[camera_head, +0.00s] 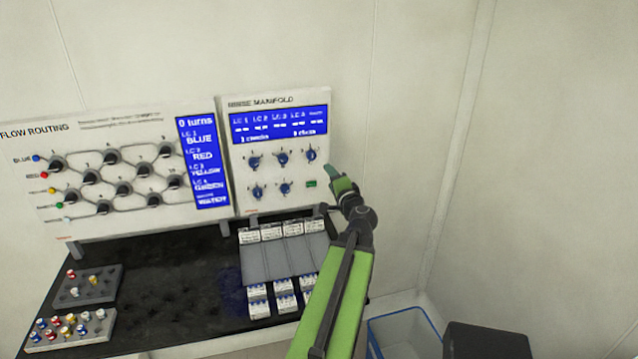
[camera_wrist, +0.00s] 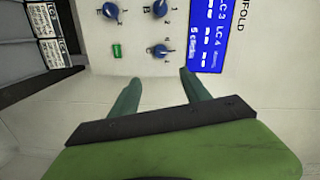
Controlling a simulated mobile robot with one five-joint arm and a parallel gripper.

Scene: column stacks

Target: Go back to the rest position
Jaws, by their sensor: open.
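My gripper (camera_head: 335,182) is on my green arm, raised in front of the right edge of the rinse manifold panel (camera_head: 277,206). In the wrist view the two green fingers of my gripper (camera_wrist: 158,88) are apart with nothing between them. Beyond them in that view are the panel's blue knobs (camera_wrist: 161,51), a green button (camera_wrist: 117,51) and part of its blue display (camera_wrist: 212,35). I cannot tell from these views whether a fingertip touches the panel.
The flow routing panel (camera_head: 120,222) stands at left. The black bench (camera_head: 165,290) carries a grey rack (camera_head: 262,265) with labelled boxes, and two trays of small coloured-capped vials at left. A blue-rimmed bin (camera_head: 405,335) and a dark box (camera_head: 490,342) stand at lower right, near bare walls.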

